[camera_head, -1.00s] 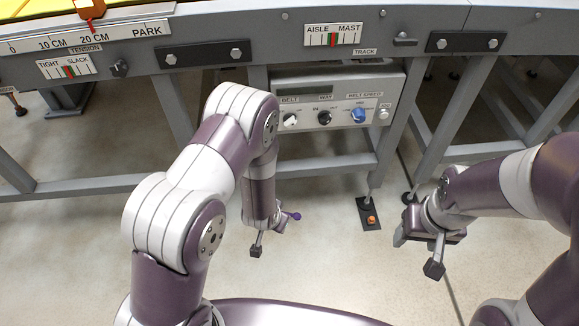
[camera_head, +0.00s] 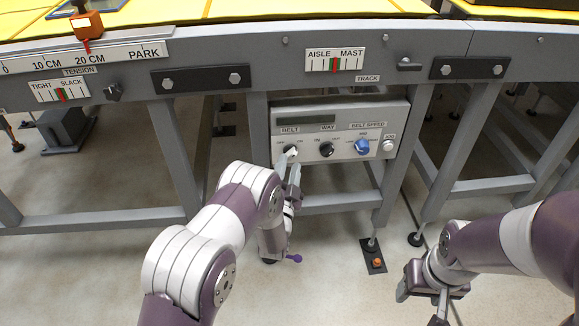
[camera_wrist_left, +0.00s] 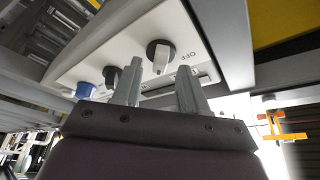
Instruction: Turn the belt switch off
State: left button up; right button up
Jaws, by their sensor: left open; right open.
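The belt switch (camera_head: 291,150) is a round black knob with a white handle, under the BELT label at the left of the control panel. It also shows in the left wrist view (camera_wrist_left: 161,54), with an OFF label to its right; its exact setting is hard to read. My left gripper (camera_head: 289,167) is open just below the switch. In the left wrist view its two fingertips (camera_wrist_left: 159,70) point at the knob, one on each side, with the white handle between them in the picture; I cannot tell whether they touch it. My right gripper (camera_head: 420,307) is open and empty, low at the right.
The panel (camera_head: 310,172) also carries a black WAY knob (camera_head: 326,149), a blue speed knob (camera_head: 362,147) and a JOG button (camera_head: 388,146). The grey conveyor frame (camera_head: 225,58) runs above.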

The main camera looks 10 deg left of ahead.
pick_arm(q)
jog(key=shift+x, duration=0.95)
grip_shut()
